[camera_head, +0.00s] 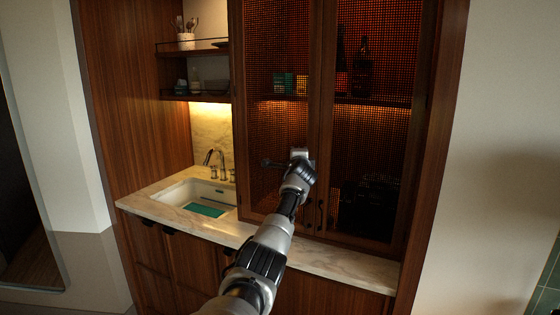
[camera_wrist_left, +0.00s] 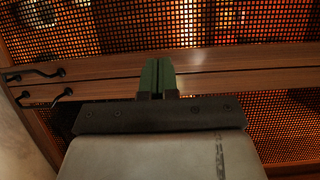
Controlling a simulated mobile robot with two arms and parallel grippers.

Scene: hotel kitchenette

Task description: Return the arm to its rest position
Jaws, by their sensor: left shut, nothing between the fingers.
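My left arm (camera_head: 265,255) reaches up from the bottom middle of the head view. Its wrist end (camera_head: 299,160) stands in front of the closed mesh-front cabinet, near the seam between the two doors. In the left wrist view, my left gripper (camera_wrist_left: 157,76) has its dark green fingers together, with nothing between them. They overlap the brown door frames (camera_wrist_left: 230,62) in the picture; I cannot tell whether they touch. The fingertips are not clear in the head view. My right gripper is in neither view.
Two black door handles (camera_wrist_left: 38,73) show at the left of the wrist view. A marble counter (camera_head: 340,265) runs below the cabinet. A sink (camera_head: 190,193) with a faucet (camera_head: 213,160) is to the left. Open shelves (camera_head: 195,97) hang above the sink.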

